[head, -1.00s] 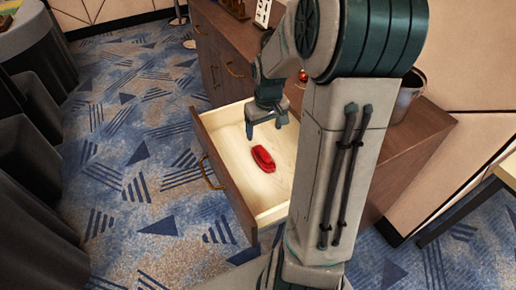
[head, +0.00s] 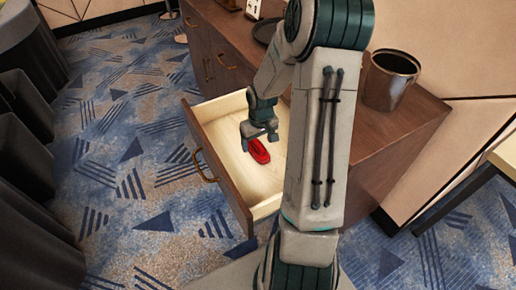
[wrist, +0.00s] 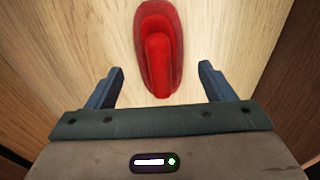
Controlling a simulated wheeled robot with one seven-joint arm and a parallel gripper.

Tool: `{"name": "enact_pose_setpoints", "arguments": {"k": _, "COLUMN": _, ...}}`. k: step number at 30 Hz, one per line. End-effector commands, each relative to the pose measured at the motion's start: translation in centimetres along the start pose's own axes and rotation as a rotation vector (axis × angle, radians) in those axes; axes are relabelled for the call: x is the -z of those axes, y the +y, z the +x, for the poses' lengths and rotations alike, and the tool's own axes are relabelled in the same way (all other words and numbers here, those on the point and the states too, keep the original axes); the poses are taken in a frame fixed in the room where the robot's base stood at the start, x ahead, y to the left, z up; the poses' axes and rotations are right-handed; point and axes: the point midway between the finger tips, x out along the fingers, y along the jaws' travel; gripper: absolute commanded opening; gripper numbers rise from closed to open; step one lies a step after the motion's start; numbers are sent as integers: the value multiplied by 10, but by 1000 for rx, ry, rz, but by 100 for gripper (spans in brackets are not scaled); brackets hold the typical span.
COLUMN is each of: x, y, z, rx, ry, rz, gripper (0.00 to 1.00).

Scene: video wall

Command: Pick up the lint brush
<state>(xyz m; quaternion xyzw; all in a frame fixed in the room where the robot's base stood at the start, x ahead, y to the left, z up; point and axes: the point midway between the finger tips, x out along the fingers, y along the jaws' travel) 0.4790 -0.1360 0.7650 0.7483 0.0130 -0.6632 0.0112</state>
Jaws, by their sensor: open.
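The red lint brush (head: 259,151) lies on the pale wooden floor of the open drawer (head: 231,160). In the wrist view the lint brush (wrist: 158,45) is at the top middle, its narrow end pointing down between my fingers. My gripper (head: 259,135) is inside the drawer space, just above and beside the brush. In the wrist view my gripper (wrist: 160,80) is open, with one finger on each side of the brush's near end and gaps on both sides. The exact height above the brush is hard to tell.
The drawer's front panel with its handle (head: 206,167) stands out from the brown cabinet (head: 385,150). A dark bucket (head: 391,80) and a dark round tray (head: 266,31) stand on the cabinet top. Patterned carpet lies left of the drawer; dark draped furniture (head: 25,130) stands farther left.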

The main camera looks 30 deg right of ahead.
Motion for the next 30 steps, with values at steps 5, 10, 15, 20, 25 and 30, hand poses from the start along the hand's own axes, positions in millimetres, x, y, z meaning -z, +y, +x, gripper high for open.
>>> {"name": "enact_pose_setpoints", "arguments": {"k": 5, "x": 0, "y": -1, "z": 18, "rx": 1, "ry": -1, "rz": -1, "gripper": 76}}
{"name": "enact_pose_setpoints", "arguments": {"k": 10, "x": 0, "y": 0, "z": 19, "rx": 0, "ry": 1, "rz": 0, "gripper": 76}}
{"name": "enact_pose_setpoints", "arguments": {"k": 15, "x": 0, "y": 0, "z": 19, "rx": 0, "ry": 0, "rz": 0, "gripper": 48}}
{"name": "enact_pose_setpoints", "arguments": {"k": 20, "x": 0, "y": 0, "z": 18, "rx": 0, "ry": 1, "rz": 0, "gripper": 27}}
{"name": "enact_pose_setpoints", "arguments": {"k": 25, "x": 0, "y": 0, "z": 18, "rx": 0, "ry": 1, "rz": 0, "gripper": 27}}
{"name": "enact_pose_setpoints", "arguments": {"k": 30, "x": 1, "y": 0, "z": 12, "rx": -1, "ry": 2, "rz": 1, "gripper": 27}}
